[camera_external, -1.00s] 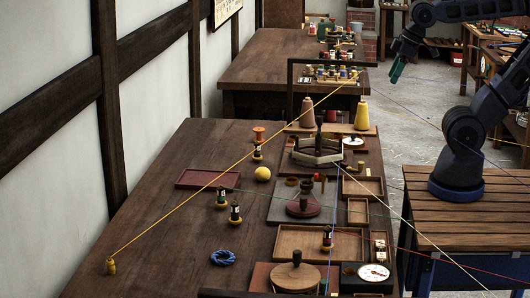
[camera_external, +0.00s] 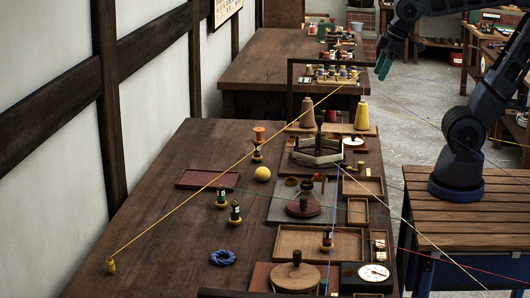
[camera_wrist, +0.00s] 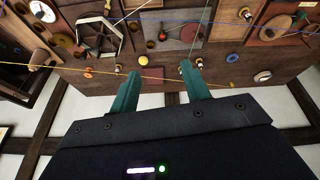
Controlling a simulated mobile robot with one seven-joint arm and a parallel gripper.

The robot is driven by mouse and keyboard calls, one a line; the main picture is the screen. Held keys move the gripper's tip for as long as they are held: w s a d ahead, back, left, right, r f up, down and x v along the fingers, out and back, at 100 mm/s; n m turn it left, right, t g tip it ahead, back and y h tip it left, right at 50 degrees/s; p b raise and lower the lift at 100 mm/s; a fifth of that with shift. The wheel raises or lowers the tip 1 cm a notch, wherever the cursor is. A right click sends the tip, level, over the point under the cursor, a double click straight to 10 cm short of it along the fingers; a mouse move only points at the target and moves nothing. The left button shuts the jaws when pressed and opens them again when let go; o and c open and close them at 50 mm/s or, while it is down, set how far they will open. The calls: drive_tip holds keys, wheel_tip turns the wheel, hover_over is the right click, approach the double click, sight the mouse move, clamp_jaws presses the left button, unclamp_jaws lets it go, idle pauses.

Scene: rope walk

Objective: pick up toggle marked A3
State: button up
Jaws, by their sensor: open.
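Several dark toggles with yellow-ringed feet and small pale labels stand on the long table; the labels are too small to read, so I cannot tell which is A3. One toggle (camera_external: 257,152) is by the orange spool. Two more, a farther toggle (camera_external: 221,198) and a nearer toggle (camera_external: 235,214), stand left of the middle. Another toggle (camera_external: 327,239) stands in the wooden tray (camera_external: 289,231) at the front right. My gripper (camera_external: 383,66) is raised beyond the table's right side, well away from them. Its teal fingers are apart and empty in the wrist view (camera_wrist: 158,70).
A yellow cord runs from a small yellow post (camera_external: 111,266) across the table; blue, green, red and white cords cross too. The table's left side is mostly bare.

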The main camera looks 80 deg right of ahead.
drive_tip(key=w+a+n+g, duration=0.1)
drive_tip(key=w+a+n, duration=0.1)
drive_tip(key=w, duration=0.5)
drive_tip(key=w+a+n, duration=0.2)
drive_tip(key=w+n, duration=0.1)
drive_tip(key=w, duration=0.3)
drive_tip(key=n+g, duration=0.3)
drive_tip(key=n, duration=1)
hover_over(235, 204)
wheel_tip(235, 204, down, 28)
drive_tip(key=shift+s+d+r, duration=0.15)
drive_tip(key=shift+r, duration=0.1)
wheel_tip(235, 204, down, 5)
drive_tip(key=shift+f, duration=0.2)
drive_tip(key=shift+w+f, duration=0.15)
drive_tip(key=shift+f, duration=1.25)
drive_tip(key=shift+w+f, duration=0.15)
drive_tip(key=shift+f, duration=1.25)
drive_tip(key=shift+c, duration=0.5)
drive_tip(key=c, duration=0.7)
